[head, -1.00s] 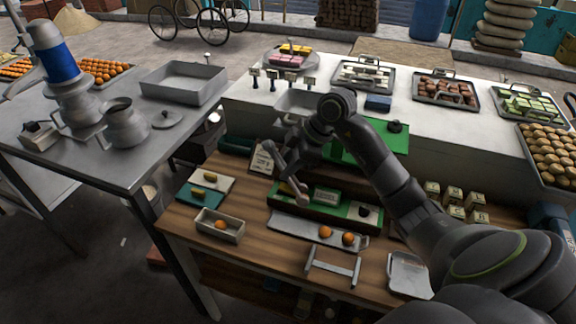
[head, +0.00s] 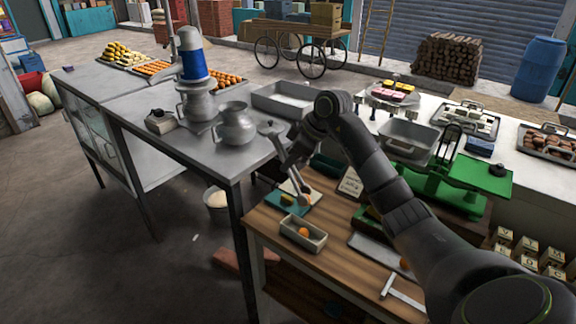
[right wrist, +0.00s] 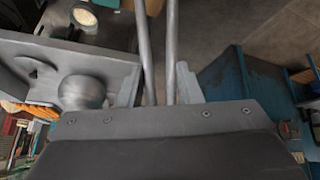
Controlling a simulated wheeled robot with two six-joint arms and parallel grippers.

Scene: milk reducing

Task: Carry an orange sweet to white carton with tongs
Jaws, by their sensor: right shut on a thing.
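My right gripper (head: 292,160) is shut on metal tongs (head: 298,182); the tongs' two bars (right wrist: 146,55) run between its fingers in the right wrist view. The tongs point down over a white carton-like piece (head: 314,197) that lies beside a teal one (head: 281,207) on the wooden table. I cannot tell whether the tongs hold a sweet. One orange sweet (head: 304,232) lies in a small grey open box (head: 318,243). Another orange sweet (head: 404,264) shows on the metal tray (head: 368,246), partly behind my arm. My left gripper is out of view.
A grey metal table (head: 150,110) with pots stands at the left, its edge close to the tongs. A green scale (head: 450,190) and a white counter (head: 535,185) stand at the right. A grey bracket (head: 400,294) lies near the wooden table's front.

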